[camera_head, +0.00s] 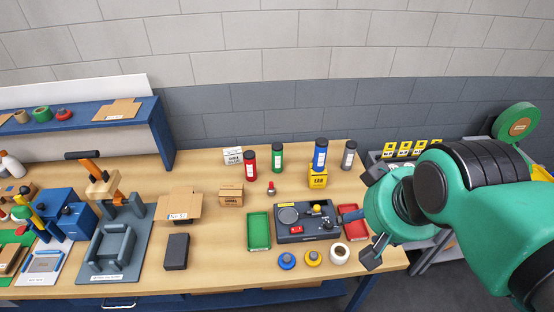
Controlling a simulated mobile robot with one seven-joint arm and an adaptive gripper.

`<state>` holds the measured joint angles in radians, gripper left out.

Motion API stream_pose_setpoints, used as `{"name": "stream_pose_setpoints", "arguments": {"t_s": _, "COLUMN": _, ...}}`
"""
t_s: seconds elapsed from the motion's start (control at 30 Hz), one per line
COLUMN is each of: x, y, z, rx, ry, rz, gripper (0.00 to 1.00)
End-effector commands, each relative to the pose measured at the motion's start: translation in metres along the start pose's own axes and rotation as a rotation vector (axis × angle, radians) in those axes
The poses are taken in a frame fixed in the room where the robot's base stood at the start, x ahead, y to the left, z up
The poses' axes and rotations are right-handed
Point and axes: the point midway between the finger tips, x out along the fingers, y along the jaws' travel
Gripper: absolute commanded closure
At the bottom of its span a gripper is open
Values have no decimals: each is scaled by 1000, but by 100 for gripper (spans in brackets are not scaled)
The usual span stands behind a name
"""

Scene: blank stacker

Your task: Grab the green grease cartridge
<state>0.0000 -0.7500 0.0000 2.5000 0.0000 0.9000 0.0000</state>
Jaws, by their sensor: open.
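The green grease cartridge (277,157) stands upright near the back edge of the workbench, a green cylinder with a dark cap and a label. A red cartridge (250,165) stands to its left. A blue one (320,154), on or behind a yellow box, and a grey one (349,155) stand to its right. My gripper (371,215) is at the right, its dark fingers spread wide and open. It is well to the right of the green cartridge and nearer the camera, with clear distance between them. I see nothing held in it.
The yellow box (317,178), a white box (233,156) and a small brown box (230,196) are near the cartridges. A dark device (300,236) lies between green (259,245) and red trays (355,237). A small red-topped item (271,187) stands in front of the green cartridge.

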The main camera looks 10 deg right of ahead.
Motion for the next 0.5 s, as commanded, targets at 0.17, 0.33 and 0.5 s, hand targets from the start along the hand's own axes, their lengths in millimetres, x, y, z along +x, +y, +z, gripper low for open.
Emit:
{"name": "stream_pose_setpoints", "arguments": {"t_s": 0.17, "x": 0, "y": 0, "z": 0, "rx": 0, "ry": 0, "rz": 0, "gripper": 39}}
{"name": "stream_pose_setpoints", "arguments": {"t_s": 0.33, "x": -1, "y": 0, "z": -6, "rx": 1, "ry": -3, "rz": -1, "gripper": 39}}
{"name": "stream_pose_setpoints", "arguments": {"t_s": 0.5, "x": -2, "y": -2, "z": -24, "rx": 5, "ry": -18, "rz": -2, "gripper": 39}}
